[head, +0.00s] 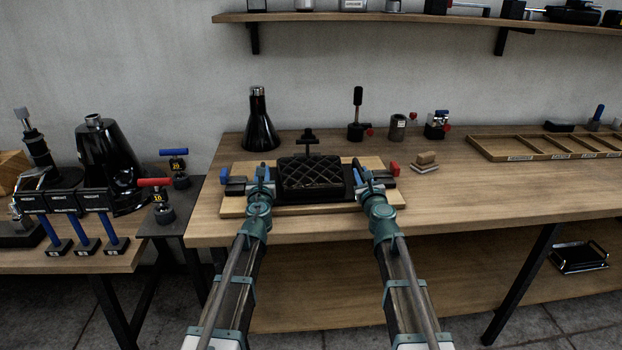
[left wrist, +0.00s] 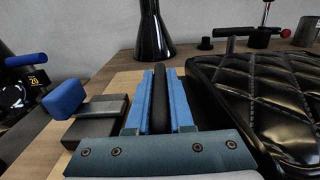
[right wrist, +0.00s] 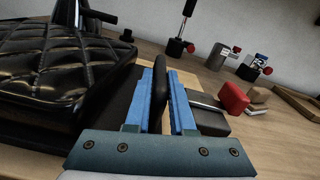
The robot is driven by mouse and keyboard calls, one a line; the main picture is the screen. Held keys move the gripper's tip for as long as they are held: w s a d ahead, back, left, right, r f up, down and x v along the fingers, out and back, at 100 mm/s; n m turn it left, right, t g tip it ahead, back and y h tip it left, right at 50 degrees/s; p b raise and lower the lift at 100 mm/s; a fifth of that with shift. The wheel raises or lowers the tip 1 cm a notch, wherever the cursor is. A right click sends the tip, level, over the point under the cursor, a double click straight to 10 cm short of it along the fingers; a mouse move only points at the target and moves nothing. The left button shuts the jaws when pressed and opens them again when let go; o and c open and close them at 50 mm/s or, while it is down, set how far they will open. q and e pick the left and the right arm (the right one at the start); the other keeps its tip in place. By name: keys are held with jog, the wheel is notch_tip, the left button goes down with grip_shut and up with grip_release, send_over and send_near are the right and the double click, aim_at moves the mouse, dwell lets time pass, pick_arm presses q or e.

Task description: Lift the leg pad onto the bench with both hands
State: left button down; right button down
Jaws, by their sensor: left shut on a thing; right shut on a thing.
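The black quilted leg pad (head: 312,178) is at the bench (head: 490,202), over a light wooden board (head: 300,208). My left gripper (head: 262,183) is at the pad's left side, and my right gripper (head: 364,182) is at its right side. In the left wrist view the blue fingers (left wrist: 160,100) are shut on a thin dark upright bar beside the pad (left wrist: 265,95). In the right wrist view the blue fingers (right wrist: 162,100) are shut on a matching dark bar beside the pad (right wrist: 55,70). I cannot tell whether the pad touches the board.
A blue-ended clamp (head: 230,183) and a red-ended clamp (head: 390,175) flank the pad. A black cone-shaped bottle (head: 259,122) and a black post (head: 308,140) stand behind. A divided wooden tray (head: 540,148) lies at right. The right front bench is clear.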

pick_arm(q)
jog(key=shift+a+r, duration=0.1)
jog(key=shift+r, duration=0.05)
pick_arm(e)
jog(key=shift+d+r, duration=0.1)
